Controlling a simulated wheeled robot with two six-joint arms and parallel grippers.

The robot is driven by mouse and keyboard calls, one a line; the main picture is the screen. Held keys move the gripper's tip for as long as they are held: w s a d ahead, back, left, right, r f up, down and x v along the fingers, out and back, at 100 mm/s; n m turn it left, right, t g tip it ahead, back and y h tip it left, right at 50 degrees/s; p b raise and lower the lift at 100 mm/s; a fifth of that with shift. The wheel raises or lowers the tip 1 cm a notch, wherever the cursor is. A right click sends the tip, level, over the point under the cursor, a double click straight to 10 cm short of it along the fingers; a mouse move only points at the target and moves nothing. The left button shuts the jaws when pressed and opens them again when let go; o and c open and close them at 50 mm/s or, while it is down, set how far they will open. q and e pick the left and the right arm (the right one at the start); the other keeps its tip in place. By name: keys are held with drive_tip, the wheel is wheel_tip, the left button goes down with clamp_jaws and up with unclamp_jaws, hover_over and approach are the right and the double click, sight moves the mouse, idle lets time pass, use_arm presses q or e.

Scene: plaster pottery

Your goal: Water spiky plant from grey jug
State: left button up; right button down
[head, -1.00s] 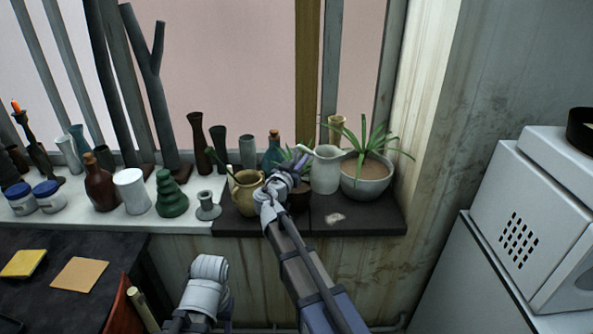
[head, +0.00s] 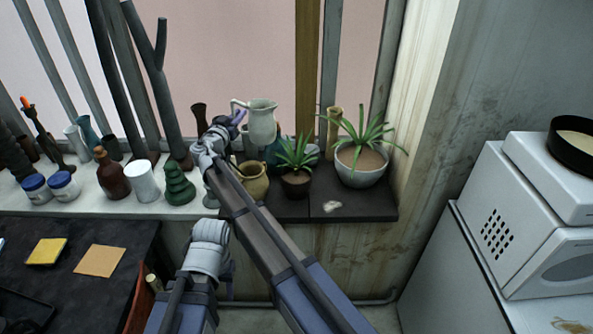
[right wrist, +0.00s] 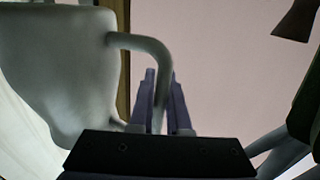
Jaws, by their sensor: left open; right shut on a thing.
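The pale grey jug (head: 262,124) is held upright in the air above the sill, in front of the window. My right gripper (head: 238,119) is shut on its handle, on the jug's left side. In the right wrist view the jug (right wrist: 60,75) fills the left and my right gripper's fingers (right wrist: 160,100) close around the handle. A spiky green plant (head: 366,135) grows in a pale round bowl on the dark sill, right of the jug. A smaller spiky plant (head: 297,152) stands in a dark pot below right of it. My left gripper (head: 210,235) is low in front of the sill, open.
A tan jug (head: 252,181) stands on the sill left of the small plant. A tall tan vase (head: 333,130) stands behind the bowl. Bottles and vases crowd the sill to the left. A white appliance (head: 540,220) is at right.

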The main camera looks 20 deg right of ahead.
sight(265, 125)
drive_tip(key=shift+s, duration=0.1)
drive_tip(key=d+f+m+b, duration=0.1)
drive_tip(key=f+m, duration=0.1)
drive_tip(key=s+d+f+m+b, duration=0.1)
drive_tip(key=d+f+m, duration=0.1)
drive_tip(key=s+d+f+m+y+b, duration=0.1)
drive_tip(key=d+f+m, duration=0.1)
drive_tip(key=shift+s+d+m+g, duration=0.15)
drive_tip(key=shift+m+g, duration=0.15)
drive_tip(key=shift+m, duration=0.1)
drive_tip(key=r+p, duration=0.1)
drive_tip(key=d+r+m+p, duration=0.1)
drive_tip(key=r, duration=0.1)
drive_tip(key=shift+s+d+m+y+p, duration=0.1)
drive_tip(key=shift+s+m+y+p, duration=0.1)
drive_tip(key=shift+m+y+p, duration=0.15)
drive_tip(key=shift+s+d+f+m, duration=0.1)
drive_tip(key=shift+d+f+m, duration=0.05)
drive_tip(key=shift+f+m, duration=0.1)
drive_tip(key=shift+s+d+r+m+y+p, duration=0.15)
drive_tip(key=shift+d+m+y+p, duration=0.15)
drive_tip(key=shift+d+m, duration=0.35)
drive_tip(key=shift+a, duration=0.1)
